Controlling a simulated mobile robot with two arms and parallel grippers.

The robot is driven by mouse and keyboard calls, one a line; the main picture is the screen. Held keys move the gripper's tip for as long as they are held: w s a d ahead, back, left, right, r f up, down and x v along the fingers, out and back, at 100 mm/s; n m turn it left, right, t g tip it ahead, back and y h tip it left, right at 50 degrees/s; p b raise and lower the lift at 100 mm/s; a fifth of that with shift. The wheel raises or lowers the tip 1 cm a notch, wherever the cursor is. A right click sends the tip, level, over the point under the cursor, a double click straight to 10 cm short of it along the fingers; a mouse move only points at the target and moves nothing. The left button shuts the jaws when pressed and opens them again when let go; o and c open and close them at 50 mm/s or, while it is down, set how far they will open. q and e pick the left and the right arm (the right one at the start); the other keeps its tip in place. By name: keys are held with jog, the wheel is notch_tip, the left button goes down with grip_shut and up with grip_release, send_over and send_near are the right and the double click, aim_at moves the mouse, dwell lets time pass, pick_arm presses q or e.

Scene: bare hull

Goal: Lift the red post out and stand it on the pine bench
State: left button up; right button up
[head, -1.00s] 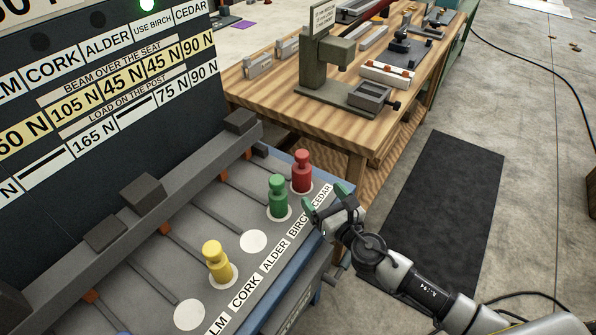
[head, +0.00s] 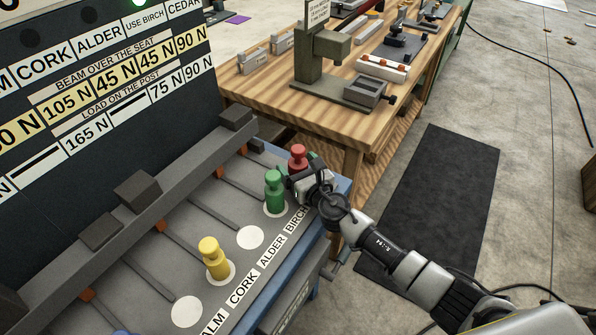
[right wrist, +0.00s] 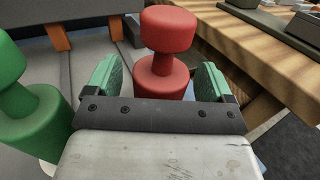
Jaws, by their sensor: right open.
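The red post (head: 297,157) stands upright at the far right seat of the grey rack, partly hidden behind my right gripper (head: 301,172) in the head view. In the right wrist view the red post (right wrist: 166,50) has a wide head, a narrow neck and a broader body. My right gripper (right wrist: 160,82) is open, with one green-padded finger on each side of the post's neck and body; I cannot tell whether either touches. The pine bench (head: 261,93) stands behind and to the right of the rack. My left gripper is not in view.
A green post (head: 274,192) stands close left of the red one, and a yellow post (head: 213,258) farther left. A green-grey press (head: 325,70), a grey box and other fixtures occupy the bench. The bench's front left corner has bare wood. A dark mat (head: 440,200) lies on the floor.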

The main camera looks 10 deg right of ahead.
jog(key=c, duration=1.3)
jog(key=shift+c, duration=0.7)
jog(key=shift+r, duration=0.15)
